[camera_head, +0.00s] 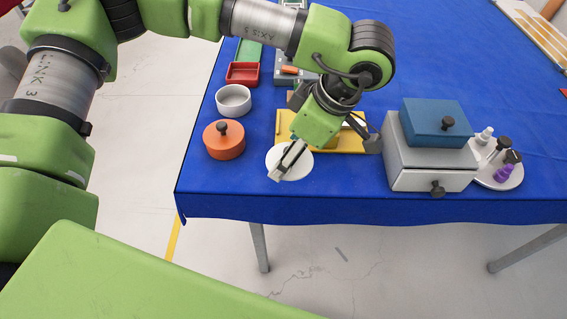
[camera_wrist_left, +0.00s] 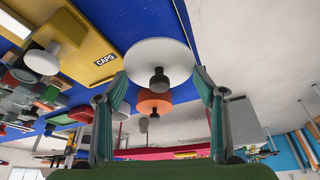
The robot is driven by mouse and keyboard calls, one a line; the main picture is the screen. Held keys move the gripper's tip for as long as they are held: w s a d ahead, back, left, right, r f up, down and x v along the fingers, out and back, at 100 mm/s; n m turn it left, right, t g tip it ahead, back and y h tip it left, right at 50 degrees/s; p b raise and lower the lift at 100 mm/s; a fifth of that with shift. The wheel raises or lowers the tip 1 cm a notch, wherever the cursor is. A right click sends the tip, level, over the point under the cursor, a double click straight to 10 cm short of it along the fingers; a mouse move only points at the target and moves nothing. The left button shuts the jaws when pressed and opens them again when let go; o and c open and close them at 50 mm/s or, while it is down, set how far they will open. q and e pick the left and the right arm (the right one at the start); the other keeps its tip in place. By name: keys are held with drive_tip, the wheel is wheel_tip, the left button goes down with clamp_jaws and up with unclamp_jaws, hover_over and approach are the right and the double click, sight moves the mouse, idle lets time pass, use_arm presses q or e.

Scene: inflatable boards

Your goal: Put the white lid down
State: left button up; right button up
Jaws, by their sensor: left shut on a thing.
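The white lid (camera_head: 302,166) is a flat round disc near the front edge of the blue table. My left gripper (camera_head: 287,162) reaches down over it from behind. I cannot tell whether the lid touches the tablecloth. My right gripper is not in view.
An orange pot with a dark knob (camera_head: 224,142) and an open white pot (camera_head: 234,99) stand left of the lid. A yellow tray (camera_head: 350,142) lies behind it. A grey drawer box (camera_head: 429,180) and a round white tray with bottles (camera_head: 507,182) stand right.

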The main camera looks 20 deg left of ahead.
use_arm(q)
drive_tip(key=shift+w+a+f, duration=0.25)
drive_tip(key=shift+w+f, duration=0.05)
drive_tip(key=shift+f, duration=0.25)
drive_tip(key=b+x, duration=0.1)
drive_tip(key=x, duration=0.2)
drive_tip(key=b+x, duration=0.1)
drive_tip(key=shift+w+d+f+b, duration=0.15)
drive_tip(key=shift+w+f+b, duration=0.2)
drive_tip(key=shift+f, duration=0.25)
drive_tip(key=shift+f, duration=0.1)
drive_tip(key=o, duration=0.9)
drive_tip(key=shift+o, duration=0.2)
